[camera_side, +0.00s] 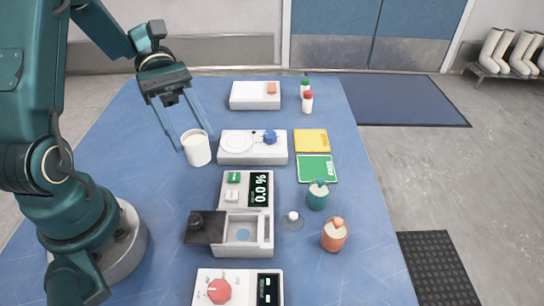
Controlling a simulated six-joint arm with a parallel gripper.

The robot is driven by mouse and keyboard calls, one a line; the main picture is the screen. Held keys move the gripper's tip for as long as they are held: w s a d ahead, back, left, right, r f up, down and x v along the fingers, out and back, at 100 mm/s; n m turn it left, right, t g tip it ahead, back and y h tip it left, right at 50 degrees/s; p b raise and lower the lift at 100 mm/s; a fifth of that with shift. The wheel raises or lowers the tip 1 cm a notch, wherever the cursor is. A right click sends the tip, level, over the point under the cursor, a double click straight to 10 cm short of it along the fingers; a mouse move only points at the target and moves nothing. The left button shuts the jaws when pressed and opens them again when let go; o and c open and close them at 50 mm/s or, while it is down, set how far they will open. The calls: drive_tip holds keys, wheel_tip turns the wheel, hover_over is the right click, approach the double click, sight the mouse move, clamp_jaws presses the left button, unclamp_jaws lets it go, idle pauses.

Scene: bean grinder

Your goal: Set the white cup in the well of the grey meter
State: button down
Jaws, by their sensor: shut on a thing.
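The white cup (198,153) is upright between the two long fingertips of my gripper (194,140). My gripper is shut on it. The cup appears to be above the blue table, left of the white device with a round plate; its exact height is hard to tell. The grey meter (264,222) stands nearer the camera, below and right of the cup in the picture. Its display reads 0.0 %. Its square well (241,233) is uncovered, with a blue round spot at the bottom. A dark flap (204,228) with a knob sticks out at the meter's left.
A white device with a round plate (236,142) stands right of the cup. A white box (254,95) is behind it. Yellow (311,140) and green (317,168) packets, teal (317,195) and orange (334,235) jars stand right. A red-knobbed device (238,288) is in front.

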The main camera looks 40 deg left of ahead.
drive_tip(key=x, duration=0.3)
drive_tip(key=w+f+x, duration=0.1)
drive_tip(key=x, duration=0.7)
drive_tip(key=shift+w+f, duration=0.25)
drive_tip(key=shift+f, duration=2.25)
drive_tip(key=shift+f, duration=0.15)
drive_tip(key=shift+c, duration=1.8)
unclamp_jaws()
